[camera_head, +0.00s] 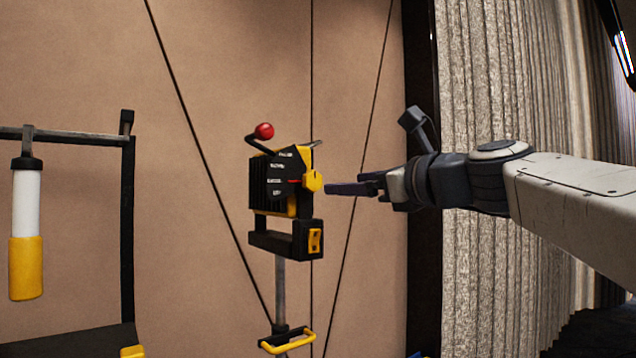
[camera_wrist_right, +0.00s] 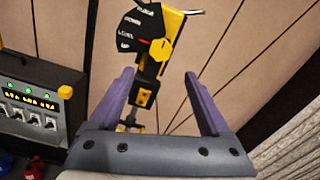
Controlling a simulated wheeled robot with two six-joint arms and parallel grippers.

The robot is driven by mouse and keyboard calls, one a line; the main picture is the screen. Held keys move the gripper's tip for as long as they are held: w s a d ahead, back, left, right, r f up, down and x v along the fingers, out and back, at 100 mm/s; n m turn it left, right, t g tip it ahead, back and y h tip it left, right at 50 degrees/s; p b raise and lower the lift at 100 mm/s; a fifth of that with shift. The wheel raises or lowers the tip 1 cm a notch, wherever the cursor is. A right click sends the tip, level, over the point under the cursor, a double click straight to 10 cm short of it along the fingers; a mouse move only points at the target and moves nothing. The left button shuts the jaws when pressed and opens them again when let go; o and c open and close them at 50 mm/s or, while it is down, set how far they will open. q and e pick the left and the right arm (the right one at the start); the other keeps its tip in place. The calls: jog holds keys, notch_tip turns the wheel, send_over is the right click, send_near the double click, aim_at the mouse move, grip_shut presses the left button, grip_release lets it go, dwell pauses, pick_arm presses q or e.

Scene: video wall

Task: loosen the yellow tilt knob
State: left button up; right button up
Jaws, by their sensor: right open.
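The yellow tilt knob (camera_head: 313,181) sits on the right side of a black and yellow head with a labelled dial, on top of a metal pole. In the right wrist view the knob (camera_wrist_right: 161,50) shows beyond the fingertips, with the dial to its left. My right gripper (camera_head: 332,189) is open, just right of the knob in the head view, with a small gap between. In the wrist view its two purple fingers (camera_wrist_right: 160,85) are spread, with nothing held between them. My left gripper is not in view.
A red ball-ended lever (camera_head: 264,131) tops the head. A yellow handle (camera_head: 287,341) is on the pole below. Thin dark cables run near the head. A white and yellow cylinder (camera_head: 26,230) hangs at left. A control box (camera_wrist_right: 40,108) shows in the wrist view.

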aim_at(315, 184)
jog(key=p+x, duration=0.3)
jog(key=x, duration=0.6)
jog(key=shift+w+r, duration=0.1)
jog(key=shift+r, duration=0.05)
jog(key=shift+w+a+p, duration=0.3)
jog(key=shift+w+a, duration=0.05)
jog(key=shift+w, duration=0.05)
grip_shut()
